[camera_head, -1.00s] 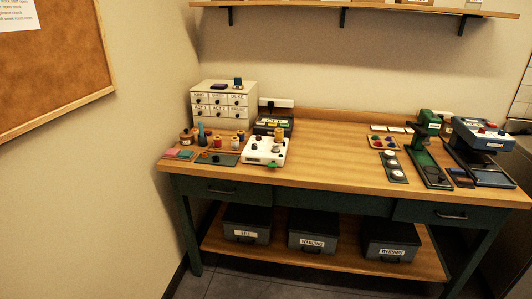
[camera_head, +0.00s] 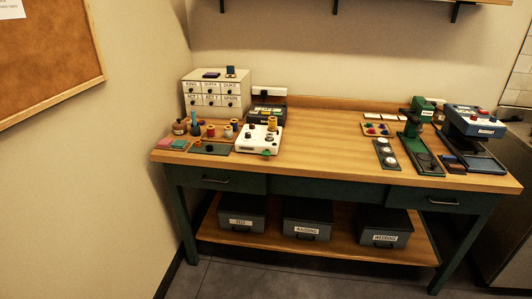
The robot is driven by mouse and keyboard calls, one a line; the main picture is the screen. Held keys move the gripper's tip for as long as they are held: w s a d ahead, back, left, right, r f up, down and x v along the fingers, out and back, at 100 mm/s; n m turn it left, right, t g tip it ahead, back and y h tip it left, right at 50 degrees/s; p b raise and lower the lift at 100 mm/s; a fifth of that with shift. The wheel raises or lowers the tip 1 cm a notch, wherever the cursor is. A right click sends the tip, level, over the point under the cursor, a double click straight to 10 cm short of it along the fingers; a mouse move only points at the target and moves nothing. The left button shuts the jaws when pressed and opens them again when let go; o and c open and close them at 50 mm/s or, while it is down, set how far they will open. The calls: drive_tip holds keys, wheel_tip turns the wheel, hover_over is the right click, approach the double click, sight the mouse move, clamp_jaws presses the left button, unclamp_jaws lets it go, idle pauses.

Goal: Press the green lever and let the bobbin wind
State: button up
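A white bobbin winder (camera_head: 259,140) stands at the front left of the wooden table. A green lever (camera_head: 267,153) shows at its front edge. A yellow-orange thread spool (camera_head: 272,124) stands on top of it, beside small dark parts too small to make out. I cannot tell whether a bobbin is seated on it. My gripper is not in view.
Thread spools (camera_head: 195,127) and a dark tray (camera_head: 210,148) lie left of the winder. A drawer cabinet (camera_head: 216,94) and a dark box (camera_head: 267,112) stand behind. The middle of the tabletop (camera_head: 325,135) is clear. Green (camera_head: 421,140) and blue (camera_head: 470,125) presses stand at the right.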

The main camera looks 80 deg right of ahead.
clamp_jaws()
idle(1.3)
